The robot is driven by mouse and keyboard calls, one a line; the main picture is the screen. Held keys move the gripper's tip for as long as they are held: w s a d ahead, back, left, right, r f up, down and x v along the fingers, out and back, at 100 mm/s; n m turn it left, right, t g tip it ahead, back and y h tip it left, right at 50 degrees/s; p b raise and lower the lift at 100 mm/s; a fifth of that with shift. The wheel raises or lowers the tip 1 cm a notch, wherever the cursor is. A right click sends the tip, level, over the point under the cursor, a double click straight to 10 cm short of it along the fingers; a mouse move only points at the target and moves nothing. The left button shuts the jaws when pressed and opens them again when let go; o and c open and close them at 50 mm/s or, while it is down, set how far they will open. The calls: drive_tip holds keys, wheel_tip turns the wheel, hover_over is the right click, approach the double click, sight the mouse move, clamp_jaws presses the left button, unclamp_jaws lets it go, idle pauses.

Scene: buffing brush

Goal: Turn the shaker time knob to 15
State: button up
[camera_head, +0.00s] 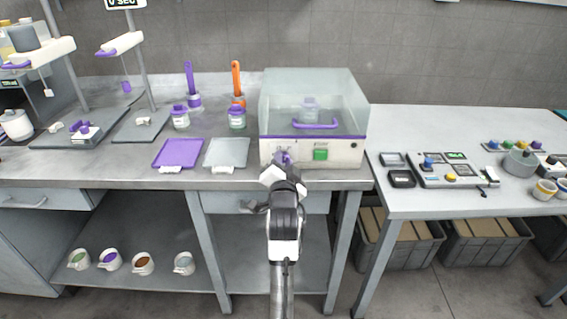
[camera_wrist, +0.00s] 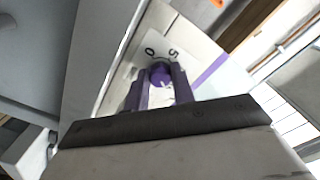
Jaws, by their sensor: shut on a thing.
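The shaker (camera_head: 352,152) is a white box with a clear lid and a purple handle, standing on the grey bench. Its purple time knob (camera_wrist: 160,73) is on the front panel, with the marks 0 and 5 beside it in the wrist view. My gripper (camera_head: 281,163) reaches the left part of the shaker's front. In the wrist view my gripper (camera_wrist: 162,88) has its two purple fingers on either side of the knob, shut on it. A white pointer mark shows on the knob. The mark 15 is not visible. A green button (camera_head: 320,155) sits right of the knob.
A jar (camera_head: 310,108) stands inside the shaker under the lid. A grey mat (camera_head: 227,152) and a purple mat (camera_head: 178,153) lie left of the shaker. A white table (camera_head: 430,205) with small devices stands to the right. The floor in front is clear.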

drive_tip(key=o, duration=1)
drive_tip(key=shift+s, duration=0.1)
drive_tip(key=s+b, duration=0.1)
drive_tip(key=s, duration=1.2)
drive_tip(key=shift+s, duration=0.35)
